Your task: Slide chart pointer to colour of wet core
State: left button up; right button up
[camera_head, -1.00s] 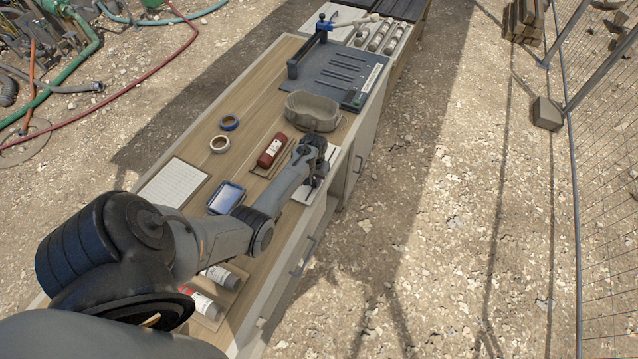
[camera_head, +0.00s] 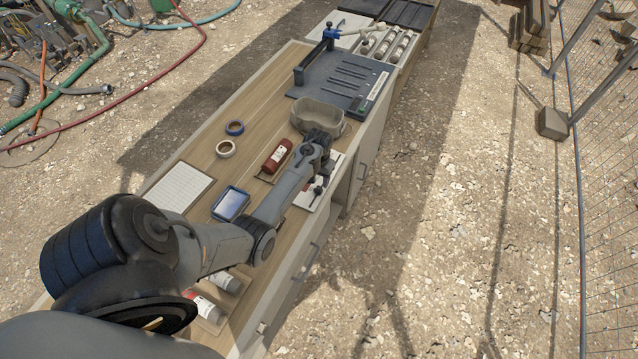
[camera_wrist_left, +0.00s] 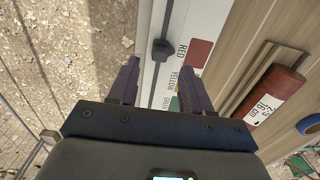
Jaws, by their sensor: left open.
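The colour chart (camera_head: 332,181) is a white board at the bench's right edge, partly hidden by my left arm in the head view. In the left wrist view the chart (camera_wrist_left: 187,22) shows a red patch beside the word RED, then YELLOW, then a green patch partly behind my gripper. The black pointer (camera_wrist_left: 163,50) sits on the chart's rail beside RED. My left gripper (camera_wrist_left: 160,72) is open, its fingers over the chart, with the pointer just beyond and between the fingertips. A dark red core (camera_head: 277,156) with a white label lies left of the chart; it also shows in the wrist view (camera_wrist_left: 279,88).
A grey basin (camera_head: 318,117) stands beyond the gripper. A dark slotted board (camera_head: 345,80) stands further back. Open gravel lies to the right.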

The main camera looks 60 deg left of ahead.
aim_at(319, 189)
pick_arm(q)
notch_tip(319, 189, up, 6)
jog(key=shift+f, duration=0.1)
dwell(0.6)
jog(key=s+d+r+m+t, duration=0.1)
jog(key=s+d+r+m, duration=0.3)
jog(key=d, duration=0.7)
jog(key=s+d+r+m+t, duration=0.15)
jog(key=s+d, duration=0.45)
jog(key=d, duration=0.6)
jog(key=s+d+r+m+t, duration=0.1)
jog(key=s+d+r+m, duration=0.3)
jog(key=d, duration=0.7)
jog(key=w+p+v, duration=0.2)
jog(key=p+v, duration=0.9)
jog(key=p, duration=0.2)
jog(key=shift+d+r, duration=0.45)
jog(key=shift+r, duration=0.25)
jog(key=shift+s, duration=0.15)
